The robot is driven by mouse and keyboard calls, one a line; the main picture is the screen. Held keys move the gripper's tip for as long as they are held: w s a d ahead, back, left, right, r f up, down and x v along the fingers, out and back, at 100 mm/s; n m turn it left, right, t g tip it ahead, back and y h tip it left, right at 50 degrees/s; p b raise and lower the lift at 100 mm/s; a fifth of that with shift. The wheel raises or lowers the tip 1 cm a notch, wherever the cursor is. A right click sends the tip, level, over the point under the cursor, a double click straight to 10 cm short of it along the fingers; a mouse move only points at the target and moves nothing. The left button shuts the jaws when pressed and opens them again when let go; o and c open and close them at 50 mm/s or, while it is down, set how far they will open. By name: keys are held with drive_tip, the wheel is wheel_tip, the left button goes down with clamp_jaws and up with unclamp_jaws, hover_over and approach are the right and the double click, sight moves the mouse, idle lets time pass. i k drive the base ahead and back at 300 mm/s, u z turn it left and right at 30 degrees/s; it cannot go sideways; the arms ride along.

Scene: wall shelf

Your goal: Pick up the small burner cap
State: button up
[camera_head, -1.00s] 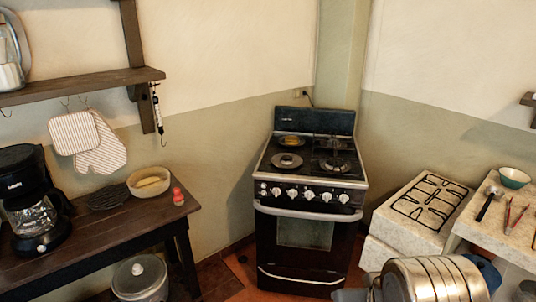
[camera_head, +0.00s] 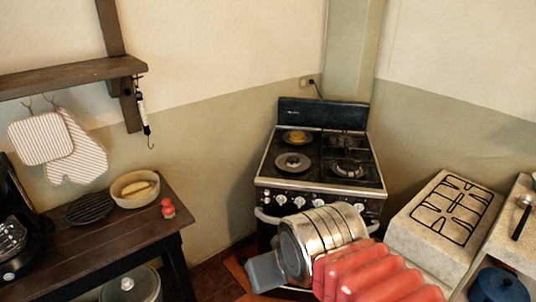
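The black stove (camera_head: 325,215) stands in the corner. On its top, a round grey disc with a small dark centre (camera_head: 293,162) lies at the front left. A dark dish with something yellow (camera_head: 296,136) is at the back left. Dark burners with grates (camera_head: 348,167) are on the right side. I cannot tell which small round piece is the small burner cap. My arm reaches in from the lower right, in front of the stove. A grey end piece, seemingly part of my gripper (camera_head: 265,273), is low before the oven door, apart from the stove top. Its fingers cannot be made out.
A pale counter with a black grate (camera_head: 455,210) stands to the right. A blue pot (camera_head: 498,287) is at the lower right. A shelf (camera_head: 75,78) hangs on the left wall.

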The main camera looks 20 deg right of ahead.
sight(293, 159)
drive_tip(key=u, duration=0.1)
drive_tip(key=i, duration=1.35)
drive_tip(key=z, duration=0.2)
